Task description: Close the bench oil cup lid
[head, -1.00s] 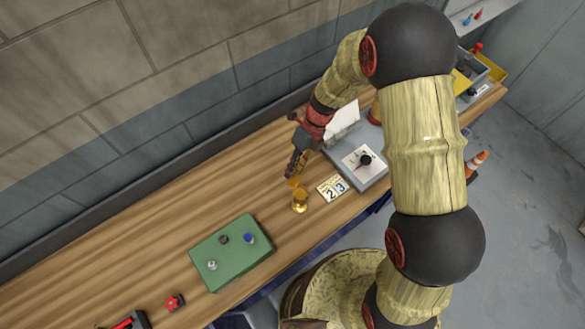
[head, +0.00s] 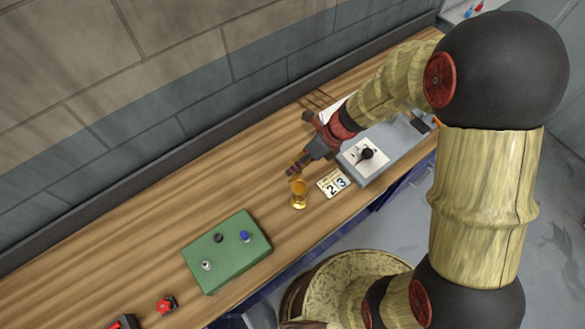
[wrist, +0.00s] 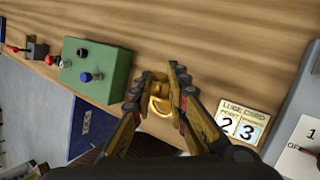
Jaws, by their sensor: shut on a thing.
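The small brass oil cup (head: 299,201) stands on the wooden bench. Its lid (head: 299,186) shows as a raised brass disc at the cup's far side, not flat over it; its exact angle is hard to tell. My gripper (head: 295,172) reaches down from the upper right, its fingertips at the lid. In the wrist view my gripper (wrist: 162,76) has its two fingers either side of brass, shut on the lid with a gap between the tips. The cup (wrist: 160,106) shows between the fingers, partly hidden by them.
A lube card (head: 333,183) reading 2 and 3 lies right of the cup. Bare bench lies between.

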